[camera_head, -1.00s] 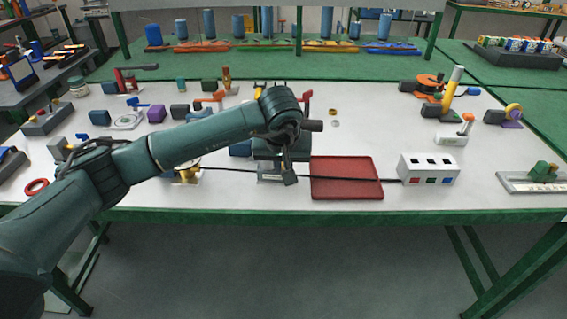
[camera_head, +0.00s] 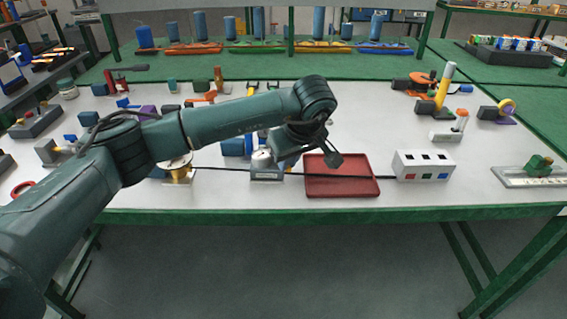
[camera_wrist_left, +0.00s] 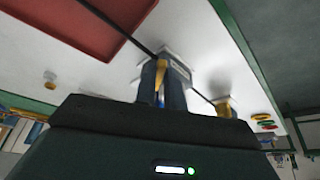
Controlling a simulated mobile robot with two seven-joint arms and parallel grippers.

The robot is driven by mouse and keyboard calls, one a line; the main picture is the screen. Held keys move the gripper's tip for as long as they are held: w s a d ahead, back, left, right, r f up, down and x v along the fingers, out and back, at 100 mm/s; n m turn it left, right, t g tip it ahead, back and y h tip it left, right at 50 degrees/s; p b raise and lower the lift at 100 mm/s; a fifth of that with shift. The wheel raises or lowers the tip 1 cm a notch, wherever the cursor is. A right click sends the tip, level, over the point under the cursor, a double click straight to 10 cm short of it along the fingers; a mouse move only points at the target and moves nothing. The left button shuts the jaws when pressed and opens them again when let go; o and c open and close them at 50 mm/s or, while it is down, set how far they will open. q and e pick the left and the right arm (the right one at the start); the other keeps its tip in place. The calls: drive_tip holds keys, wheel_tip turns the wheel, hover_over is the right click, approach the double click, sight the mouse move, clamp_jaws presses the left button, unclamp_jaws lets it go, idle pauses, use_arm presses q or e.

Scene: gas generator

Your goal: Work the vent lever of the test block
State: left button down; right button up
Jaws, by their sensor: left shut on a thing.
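The test block (camera_head: 267,174) is a small pale grey block near the front edge of the table, just left of the red tray. In the left wrist view it shows as a pale block with a label (camera_wrist_left: 178,62). My left gripper (camera_head: 272,152) reaches down over the block from the upper right, tilted. In the left wrist view its two fingers (camera_wrist_left: 161,80) are close together at the block, shut on a narrow yellow piece (camera_wrist_left: 160,72), which appears to be the vent lever. The fingers hide most of the lever. My right gripper is not in view.
A black cable runs along the front, past the block and across the red tray (camera_head: 342,187) to a white switch box (camera_head: 423,165). A brass-coloured part (camera_head: 178,170) stands left of the block.

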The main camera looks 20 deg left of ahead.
use_arm(q)
drive_tip(key=n, duration=0.1)
drive_tip(key=w+n, duration=0.1)
drive_tip(key=shift+d+n+g+y, duration=0.3)
drive_tip(key=shift+d+n+g, duration=0.1)
drive_tip(key=n, duration=0.1)
drive_tip(key=w+n+g, duration=0.1)
drive_tip(key=shift+d+n, duration=0.25)
drive_tip(key=shift+n, duration=0.15)
drive_tip(key=n, duration=0.1)
drive_tip(key=w+n+g, duration=0.1)
drive_tip(key=n, duration=0.1)
drive_tip(key=shift+w+y+b, duration=0.2)
drive_tip(key=shift+y+b, duration=0.1)
drive_tip(key=shift+b, duration=0.05)
drive_tip(key=shift+w+n+g, duration=0.2)
drive_tip(key=shift+n+g, duration=0.2)
drive_tip(key=shift+n, duration=0.4)
drive_tip(key=shift+w+n+b, duration=0.2)
drive_tip(key=shift+n+b, duration=0.1)
drive_tip(key=shift+n, duration=0.2)
drive_tip(key=shift+g, duration=0.3)
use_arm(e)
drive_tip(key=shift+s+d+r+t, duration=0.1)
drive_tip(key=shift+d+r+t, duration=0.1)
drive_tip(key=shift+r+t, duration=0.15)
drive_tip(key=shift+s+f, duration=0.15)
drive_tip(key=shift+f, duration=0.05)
